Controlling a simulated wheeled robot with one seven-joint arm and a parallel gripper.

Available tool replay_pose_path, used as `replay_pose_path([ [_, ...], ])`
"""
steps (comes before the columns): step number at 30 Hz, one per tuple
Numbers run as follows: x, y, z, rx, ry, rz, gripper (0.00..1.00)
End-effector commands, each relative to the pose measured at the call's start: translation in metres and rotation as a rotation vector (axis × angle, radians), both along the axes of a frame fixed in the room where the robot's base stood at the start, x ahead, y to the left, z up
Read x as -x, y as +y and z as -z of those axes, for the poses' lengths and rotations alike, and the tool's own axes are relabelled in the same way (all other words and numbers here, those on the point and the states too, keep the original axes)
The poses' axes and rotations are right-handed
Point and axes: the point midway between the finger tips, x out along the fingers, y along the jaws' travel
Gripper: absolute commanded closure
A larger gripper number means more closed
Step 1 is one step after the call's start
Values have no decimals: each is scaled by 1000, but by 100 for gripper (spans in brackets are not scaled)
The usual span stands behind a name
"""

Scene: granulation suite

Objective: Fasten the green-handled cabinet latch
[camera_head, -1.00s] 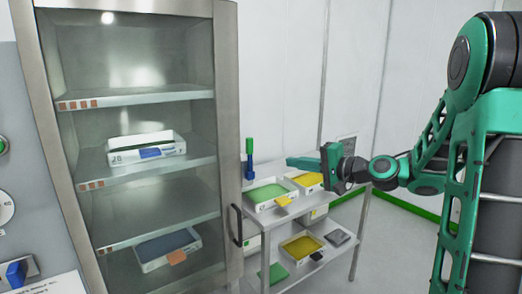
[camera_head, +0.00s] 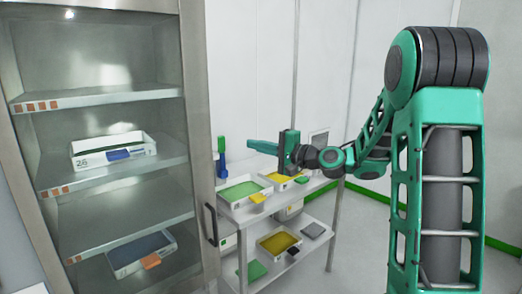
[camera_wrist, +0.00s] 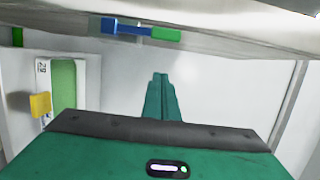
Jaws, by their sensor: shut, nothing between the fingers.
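The latch has a green handle (camera_head: 221,145) standing upright above a blue part (camera_head: 221,167), at the right edge of the glass-fronted cabinet (camera_head: 197,110). In the wrist view the green handle (camera_wrist: 165,34) and blue part (camera_wrist: 125,27) lie along the top, beside the cabinet edge. My gripper (camera_head: 249,143) is just right of the handle in the head view, fingers pointing left. In the wrist view its green fingertips (camera_wrist: 160,78) are together and empty, with a visible gap to the latch. I cannot tell whether the latch is engaged.
The cabinet's dark pull handle (camera_head: 211,224) sits below the latch. A steel shelf table (camera_head: 240,213) stands right of the cabinet, holding a green-lined tray (camera_head: 243,205) and a yellow tray (camera_head: 277,255) below. White wall lies behind; open floor is at right.

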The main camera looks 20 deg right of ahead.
Motion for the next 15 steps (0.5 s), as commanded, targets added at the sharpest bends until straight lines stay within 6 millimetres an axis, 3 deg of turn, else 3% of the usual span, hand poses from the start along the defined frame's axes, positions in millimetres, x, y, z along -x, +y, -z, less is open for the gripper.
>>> replay_pose_path([
  [7, -39, 26, 0, 2, -1, -3, 100],
  [15, -28, 56, 0, 0, 0, 0, 100],
])
